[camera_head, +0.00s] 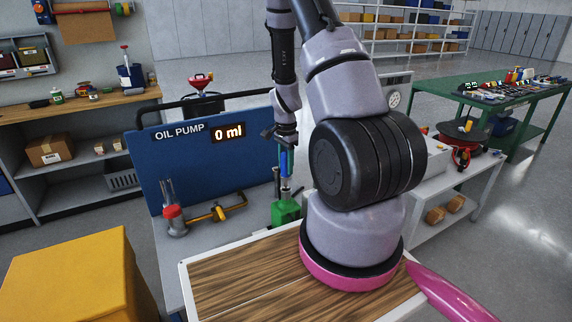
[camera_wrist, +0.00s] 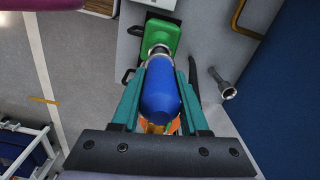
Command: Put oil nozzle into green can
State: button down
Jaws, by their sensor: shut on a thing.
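The oil nozzle has a blue grip and a metal front end. In the wrist view the blue grip (camera_wrist: 160,92) sits between the teal fingers of my gripper (camera_wrist: 162,76), which are shut on it. In the head view the nozzle (camera_head: 284,164) hangs nearly upright below my gripper (camera_head: 284,146). The green can (camera_head: 286,213) stands on the grey bench directly under the nozzle; it also shows in the wrist view (camera_wrist: 161,34). The nozzle's metal end meets the top of the can. I cannot tell how far it is inside the opening.
The blue oil pump panel (camera_head: 205,160) reads "0 ml" and stands behind the bench. A yellow box (camera_head: 75,280) stands at front left. A green table (camera_head: 500,100) is at right.

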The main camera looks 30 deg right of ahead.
aim_at(286, 151)
jog(key=shift+f, duration=2.05)
grip_release()
jog(key=shift+r, duration=5.5)
jog(key=shift+r, duration=0.1)
